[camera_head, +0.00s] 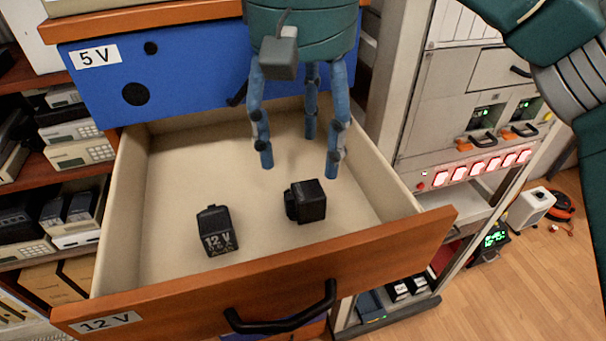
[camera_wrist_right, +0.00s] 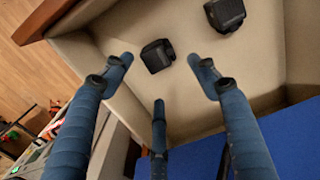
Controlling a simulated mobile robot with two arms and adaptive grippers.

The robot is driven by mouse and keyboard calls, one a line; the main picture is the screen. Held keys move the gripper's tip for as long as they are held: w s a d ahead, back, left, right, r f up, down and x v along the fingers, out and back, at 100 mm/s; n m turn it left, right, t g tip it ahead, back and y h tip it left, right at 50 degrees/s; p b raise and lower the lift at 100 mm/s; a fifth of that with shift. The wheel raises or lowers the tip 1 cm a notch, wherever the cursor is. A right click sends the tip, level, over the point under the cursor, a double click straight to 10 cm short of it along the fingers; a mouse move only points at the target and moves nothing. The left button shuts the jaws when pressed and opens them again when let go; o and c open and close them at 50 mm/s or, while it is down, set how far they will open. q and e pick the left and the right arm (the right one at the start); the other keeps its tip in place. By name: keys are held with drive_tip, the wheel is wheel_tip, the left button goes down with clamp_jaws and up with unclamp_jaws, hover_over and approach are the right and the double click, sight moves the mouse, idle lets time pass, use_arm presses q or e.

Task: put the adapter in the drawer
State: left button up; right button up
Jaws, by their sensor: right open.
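The drawer labelled 12 V (camera_head: 285,275) is pulled open, with a wooden front and a beige inside. A black adapter marked 12 V (camera_head: 217,232) lies in it at the left front. A second black adapter (camera_head: 306,201) lies right of it, near the middle. My right gripper (camera_head: 300,160) is above the drawer, open and empty, its blue fingers pointing down behind the second adapter. In the right wrist view, the second adapter (camera_wrist_right: 157,56) is between and beyond the spread fingers, apart from them; the marked adapter (camera_wrist_right: 225,13) is at the top. My left gripper is not in view.
A closed blue drawer labelled 5 V (camera_head: 190,75) is above the open one. A shelf with several devices (camera_head: 75,130) stands at the left. A rack with lit red switches (camera_head: 470,170) stands close to the right. Floor (camera_head: 530,285) shows at the right.

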drive_tip(key=shift+r, duration=1.6)
